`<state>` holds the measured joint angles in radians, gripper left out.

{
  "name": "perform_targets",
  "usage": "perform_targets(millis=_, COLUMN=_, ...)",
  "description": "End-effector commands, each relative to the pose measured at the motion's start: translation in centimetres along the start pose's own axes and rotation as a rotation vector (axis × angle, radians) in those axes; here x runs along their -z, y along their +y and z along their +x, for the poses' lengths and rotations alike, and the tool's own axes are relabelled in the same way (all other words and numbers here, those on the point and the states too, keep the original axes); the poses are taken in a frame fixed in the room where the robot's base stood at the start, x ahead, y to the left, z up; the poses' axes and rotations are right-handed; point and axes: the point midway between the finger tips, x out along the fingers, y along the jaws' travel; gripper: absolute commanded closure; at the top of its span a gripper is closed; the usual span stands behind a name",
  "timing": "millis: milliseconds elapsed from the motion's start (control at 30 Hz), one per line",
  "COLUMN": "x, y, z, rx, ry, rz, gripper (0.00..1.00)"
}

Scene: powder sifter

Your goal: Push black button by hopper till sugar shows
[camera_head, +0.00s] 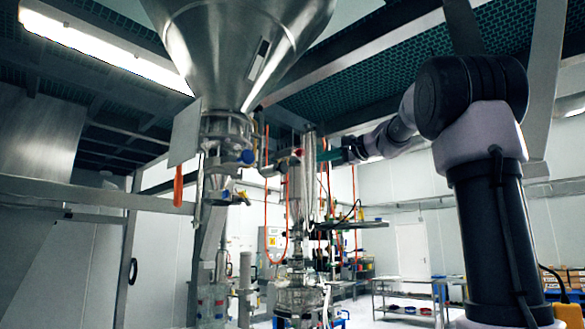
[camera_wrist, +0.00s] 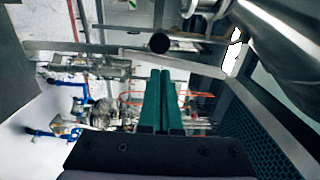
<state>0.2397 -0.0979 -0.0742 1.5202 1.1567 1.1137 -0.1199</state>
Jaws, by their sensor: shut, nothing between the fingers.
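The steel hopper (camera_head: 235,50) hangs at the upper left centre of the head view and narrows to a fitting with valves. My gripper (camera_head: 322,157) reaches in from the right, to the right of the hopper's outlet. In the wrist view the two green fingers of my gripper (camera_wrist: 160,72) lie together, shut and empty. A round black disc (camera_wrist: 160,43), which may be the black button, shows just beyond the fingertips, apart from them in the picture. I cannot make out the button in the head view. No sugar can be made out.
A vertical glass and steel column (camera_head: 296,240) stands below my gripper. Orange hoses (camera_head: 267,200) hang near it. A grey beam (camera_head: 90,196) crosses at left. Blue-handled valves (camera_wrist: 58,128) and pipes crowd the wrist view's left. Metal tables (camera_head: 405,285) stand at the back right.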

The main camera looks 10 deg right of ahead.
Motion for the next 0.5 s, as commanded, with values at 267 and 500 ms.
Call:
perform_targets(millis=267, x=0.0, y=0.1, z=2.3, rx=-0.002, ry=-0.002, rz=-0.001, gripper=1.00)
perform_targets(millis=500, x=0.0, y=0.1, z=7.4, rx=-0.002, ry=-0.002, rz=0.000, gripper=1.00)
